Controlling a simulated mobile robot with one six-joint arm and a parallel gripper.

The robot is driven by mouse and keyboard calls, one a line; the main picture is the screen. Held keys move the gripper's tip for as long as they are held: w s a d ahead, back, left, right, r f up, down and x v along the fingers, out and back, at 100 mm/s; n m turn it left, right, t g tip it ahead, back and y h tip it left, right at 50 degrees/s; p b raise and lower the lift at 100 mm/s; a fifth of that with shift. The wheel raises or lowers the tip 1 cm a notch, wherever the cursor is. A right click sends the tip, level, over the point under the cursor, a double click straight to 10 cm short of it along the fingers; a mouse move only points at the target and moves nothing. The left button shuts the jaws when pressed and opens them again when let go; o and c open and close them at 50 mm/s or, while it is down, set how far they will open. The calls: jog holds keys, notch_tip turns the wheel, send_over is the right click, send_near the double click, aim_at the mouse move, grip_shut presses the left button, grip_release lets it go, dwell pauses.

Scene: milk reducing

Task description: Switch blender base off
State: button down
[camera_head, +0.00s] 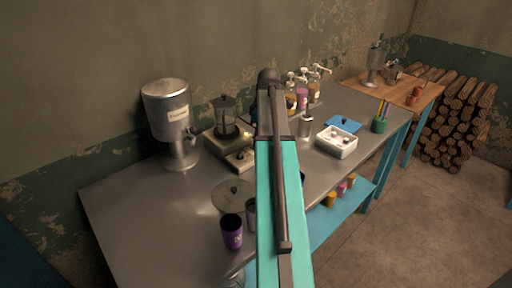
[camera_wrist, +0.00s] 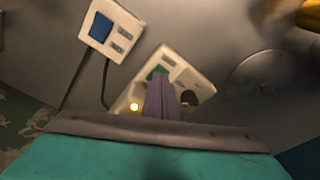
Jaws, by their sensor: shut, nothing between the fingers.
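A cream appliance (camera_wrist: 128,98) with a green patch, a small glowing orange light and a dark round part lies below my gripper in the wrist view; I take it for the blender base. My gripper (camera_wrist: 160,80) is shut and empty, its fingertips over the appliance near the green patch. I cannot tell whether they touch it. In the head view a similar base (camera_head: 214,146) stands on the steel counter with a dark jug (camera_head: 225,116) on it, left of my arm. My gripper is hidden there.
A pale panel (camera_wrist: 96,42) with a blue square sits at upper left in the wrist view. A metal dispenser (camera_head: 168,110), round lid (camera_head: 232,200) and purple cup (camera_head: 232,232) stand near the base. Pump bottles (camera_head: 302,97) and a white tray (camera_head: 336,147) lie to the right. The counter's left end is clear.

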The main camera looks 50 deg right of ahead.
jog(key=shift+f, duration=0.5)
dwell(0.5)
jog(key=shift+r, duration=0.15)
notch_tip(320, 180, up, 7)
jog(key=p, duration=0.5)
dwell(0.7)
dwell(0.5)
